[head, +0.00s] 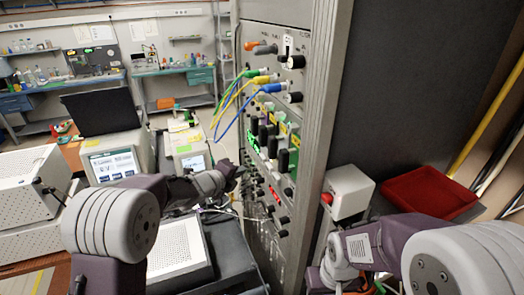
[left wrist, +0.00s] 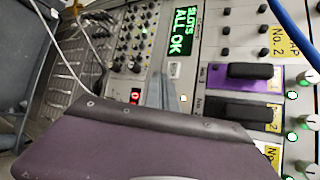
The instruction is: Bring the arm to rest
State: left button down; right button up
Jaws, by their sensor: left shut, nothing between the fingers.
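My left arm reaches from the lower left of the head view toward the front of a tall grey instrument rack (head: 313,130). Its left gripper (head: 234,171) is dark, shut and empty, close to the rack's lower modules. In the left wrist view the shut fingers (left wrist: 166,90) stick out past my purple wrist cover, in front of the panel; I cannot tell whether they touch it. A green display (left wrist: 181,30) there reads "SLOTS ALL OK". Black module handles (left wrist: 250,71) are at its right. My right arm is folded at the lower right of the head view; its gripper does not show.
Green, yellow and blue cables (head: 226,110) loop out from the rack's upper panel. A red tray (head: 430,194) and a white box with a red button (head: 347,190) stand right of the rack. Instruments (head: 113,165) and a black laptop (head: 101,111) crowd the left side.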

pick_arm(q)
jog(key=s+a+f+n+g+y+b, duration=0.25)
jog(key=s+a+f+n, duration=0.25)
jog(key=s+a+n, duration=0.3)
jog(key=s+a+f+n+g+y+b, duration=0.1)
jog(key=s+a+f+n+y, duration=0.3)
jog(key=s+a+f+n, duration=0.3)
jog(key=s+f+n+g, duration=0.3)
jog(key=s+n, duration=0.3)
jog(key=s, duration=0.3)
jog(key=s+f+n+g, duration=0.3)
jog(key=s+n, duration=0.4)
jog(key=s, duration=0.3)
jog(key=shift+a+f+g, duration=0.15)
jog(key=shift+f+g, duration=0.2)
jog(key=shift+f, duration=0.4)
pick_arm(e)
notch_tip(320, 180, down, 5)
jog(key=shift+r, duration=0.1)
